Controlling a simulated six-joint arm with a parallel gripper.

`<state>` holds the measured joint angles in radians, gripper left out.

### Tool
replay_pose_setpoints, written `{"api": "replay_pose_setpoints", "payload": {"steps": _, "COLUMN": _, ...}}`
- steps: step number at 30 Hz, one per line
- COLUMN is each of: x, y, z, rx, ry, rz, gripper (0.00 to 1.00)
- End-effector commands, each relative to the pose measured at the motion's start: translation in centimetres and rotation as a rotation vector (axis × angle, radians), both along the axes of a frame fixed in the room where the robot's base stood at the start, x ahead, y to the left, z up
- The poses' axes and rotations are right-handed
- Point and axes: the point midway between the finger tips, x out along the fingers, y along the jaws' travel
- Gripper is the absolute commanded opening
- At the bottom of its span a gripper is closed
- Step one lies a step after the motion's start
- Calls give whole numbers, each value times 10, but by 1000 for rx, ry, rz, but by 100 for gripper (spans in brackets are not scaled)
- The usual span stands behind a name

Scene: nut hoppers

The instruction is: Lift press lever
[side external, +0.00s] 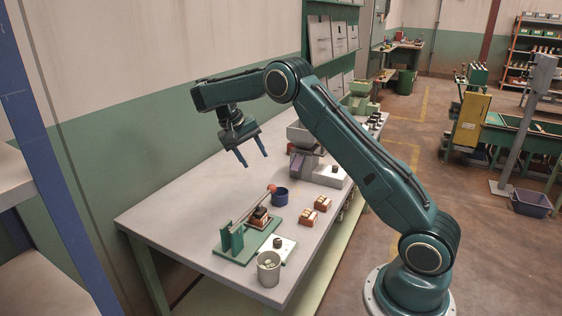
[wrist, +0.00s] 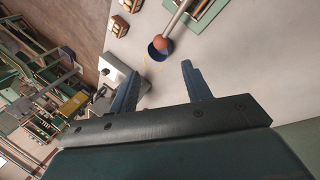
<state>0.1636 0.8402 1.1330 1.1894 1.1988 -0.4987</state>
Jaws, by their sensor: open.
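The press (side external: 246,240) has a green base and upright at the near left of the table. Its lever (side external: 252,209) is a thin bar ending in an orange-red knob (side external: 271,188). The lever slopes up from the upright, and a dark and brown block sits beneath it on the base. In the wrist view the knob (wrist: 165,43) appears above the fingers, in front of a blue cup. My gripper (side external: 254,160) is open and empty, in the air above the table, higher than the knob and apart from it. In the wrist view its two blue fingers (wrist: 157,85) are spread.
A blue cup (side external: 280,196) stands beside the knob. A grey tin (side external: 268,268) and a white plate with a dark knob (side external: 283,248) are near the front. A grey hopper machine (side external: 318,168) stands behind.

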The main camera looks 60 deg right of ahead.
Motion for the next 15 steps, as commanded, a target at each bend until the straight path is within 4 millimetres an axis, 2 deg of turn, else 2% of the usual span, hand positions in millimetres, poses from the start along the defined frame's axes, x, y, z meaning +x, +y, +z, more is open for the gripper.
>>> {"api": "replay_pose_setpoints", "payload": {"steps": 8, "x": -5, "y": -2, "z": -12, "rx": 6, "ry": -3, "rz": -2, "gripper": 49}}
{"api": "replay_pose_setpoints", "payload": {"steps": 15, "x": -11, "y": -8, "z": -30, "rx": 4, "ry": 0, "rz": -2, "gripper": 49}}
